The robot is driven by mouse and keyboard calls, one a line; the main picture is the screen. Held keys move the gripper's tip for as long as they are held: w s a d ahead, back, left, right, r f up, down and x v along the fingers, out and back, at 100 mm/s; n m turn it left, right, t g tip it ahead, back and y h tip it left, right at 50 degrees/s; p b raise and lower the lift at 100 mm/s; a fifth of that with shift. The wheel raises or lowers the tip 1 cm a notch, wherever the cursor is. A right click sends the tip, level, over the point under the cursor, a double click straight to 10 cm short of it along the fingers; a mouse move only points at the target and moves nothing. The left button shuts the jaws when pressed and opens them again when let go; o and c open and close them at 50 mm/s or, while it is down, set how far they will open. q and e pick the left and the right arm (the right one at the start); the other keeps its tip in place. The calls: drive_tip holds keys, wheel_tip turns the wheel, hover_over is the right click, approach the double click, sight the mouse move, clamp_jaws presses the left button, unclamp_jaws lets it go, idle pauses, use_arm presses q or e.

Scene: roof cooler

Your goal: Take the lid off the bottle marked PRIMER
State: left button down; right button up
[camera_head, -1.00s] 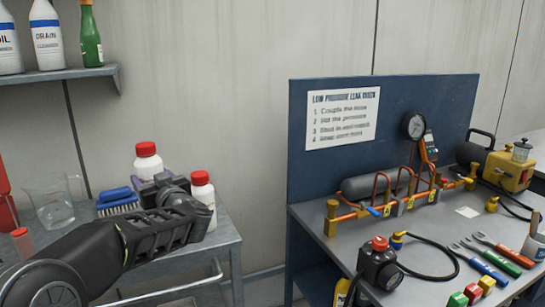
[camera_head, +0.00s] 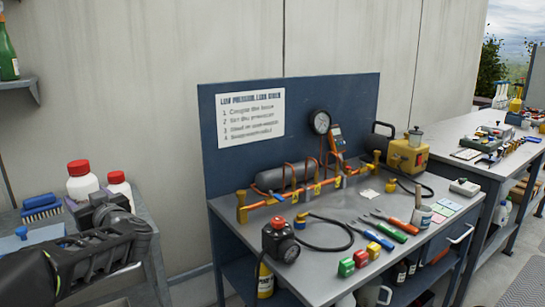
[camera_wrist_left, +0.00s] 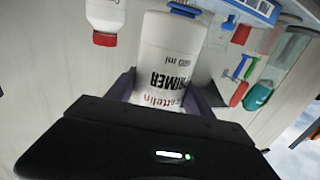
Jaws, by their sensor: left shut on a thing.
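My left gripper (camera_head: 92,212) is shut on the bottle marked PRIMER (camera_wrist_left: 172,48), a white bottle with black and red lettering, which appears upside down in the left wrist view. Its lid end is hidden behind my gripper there. In the head view the held bottle appears to be the left one of two white bottles, with its red lid (camera_head: 79,167) showing above my gripper. The second white bottle (camera_head: 121,186), also red-capped, stands just right of it. My right gripper is not in view.
A blue brush (camera_head: 41,207) lies left of the bottles on the grey cart. Right of the cart, across a gap, a workbench (camera_head: 330,270) carries a gauge rig, tools and colored blocks. A wall shelf (camera_head: 20,84) with a green bottle hangs above left.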

use_arm(q)
drive_tip(key=shift+s+d+r, duration=0.1)
drive_tip(key=shift+d+r, duration=0.35)
drive_tip(key=shift+r, duration=0.35)
drive_tip(key=s+d+f+m+t+h+p, duration=0.1)
drive_tip(key=d+f+m+t+h+p, duration=0.2)
drive_tip(key=d, duration=1)
drive_tip(key=s+d+f+m+t+h+p, duration=0.1)
drive_tip(key=d+f+m+t+h+p, duration=0.3)
drive_tip(key=d+f+m+h+p, duration=0.3)
drive_tip(key=d+f+h+p, duration=0.1)
drive_tip(key=d+f+h, duration=0.3)
drive_tip(key=d+f, duration=0.2)
drive_tip(key=shift+s+d+f+m+p, duration=0.25)
drive_tip(key=shift+s+d+m+p, duration=0.1)
drive_tip(key=shift+d, duration=0.3)
drive_tip(key=s+d+f+m+g+h, duration=0.2)
drive_tip(key=s+d+f+m+h, duration=0.1)
drive_tip(key=s+d+m+h, duration=0.1)
drive_tip(key=s+d+f+m+g+h, duration=0.2)
drive_tip(key=s+d+h, duration=0.4)
drive_tip(key=d, duration=0.5)
drive_tip(key=shift+s+d+f+m+h, duration=0.2)
drive_tip(key=shift+f+m+h, duration=0.7)
drive_tip(key=shift+m+h, duration=0.1)
